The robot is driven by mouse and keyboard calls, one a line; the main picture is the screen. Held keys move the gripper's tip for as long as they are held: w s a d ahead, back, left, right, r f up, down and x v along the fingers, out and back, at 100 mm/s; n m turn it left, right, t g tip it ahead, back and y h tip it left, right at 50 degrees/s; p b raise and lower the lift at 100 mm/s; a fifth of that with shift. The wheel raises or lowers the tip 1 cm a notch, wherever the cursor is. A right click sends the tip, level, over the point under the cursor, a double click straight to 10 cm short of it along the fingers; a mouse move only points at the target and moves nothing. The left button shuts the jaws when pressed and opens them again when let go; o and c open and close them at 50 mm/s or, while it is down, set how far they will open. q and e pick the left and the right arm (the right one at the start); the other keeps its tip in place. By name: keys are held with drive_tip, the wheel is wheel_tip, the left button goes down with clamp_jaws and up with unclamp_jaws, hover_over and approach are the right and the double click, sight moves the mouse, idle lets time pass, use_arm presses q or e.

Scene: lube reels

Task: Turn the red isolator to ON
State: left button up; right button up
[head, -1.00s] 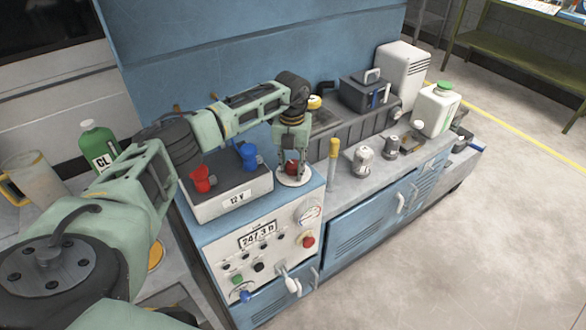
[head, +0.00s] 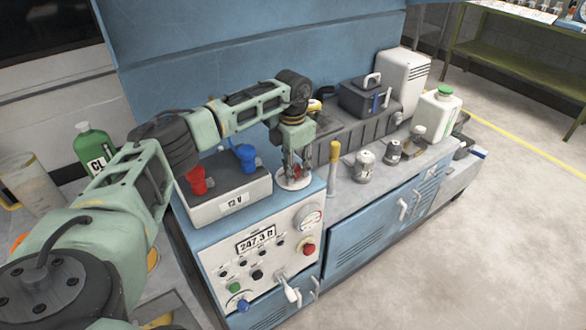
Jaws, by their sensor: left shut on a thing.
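The red isolator (head: 294,170) stands on a round white plate (head: 293,184) on the blue cabinet's top, at the right of the 12 V battery box. My left gripper (head: 293,173) points straight down over the plate and is shut on the isolator. The fingers hide most of the isolator, so its marking cannot be read. My right gripper is not in view.
The battery box (head: 232,203) with red (head: 196,180) and blue (head: 245,157) terminals is close on the left. A yellow-topped post (head: 333,160) stands close on the right. The front panel (head: 265,250) has a gauge, display and buttons. Open floor lies at the right.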

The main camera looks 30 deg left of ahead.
use_arm(q)
drive_tip(key=shift+w+a+r, duration=0.15)
drive_tip(key=shift+a+r, duration=0.05)
drive_tip(key=shift+a, duration=0.15)
drive_tip(key=o, duration=1)
drive_tip(key=shift+a+f, duration=0.1)
drive_tip(key=shift+o, duration=0.2)
drive_tip(key=shift+d, duration=0.2)
drive_tip(key=shift+r, duration=0.3)
wheel_tip(320, 180, up, 11)
drive_tip(key=shift+r, duration=0.2)
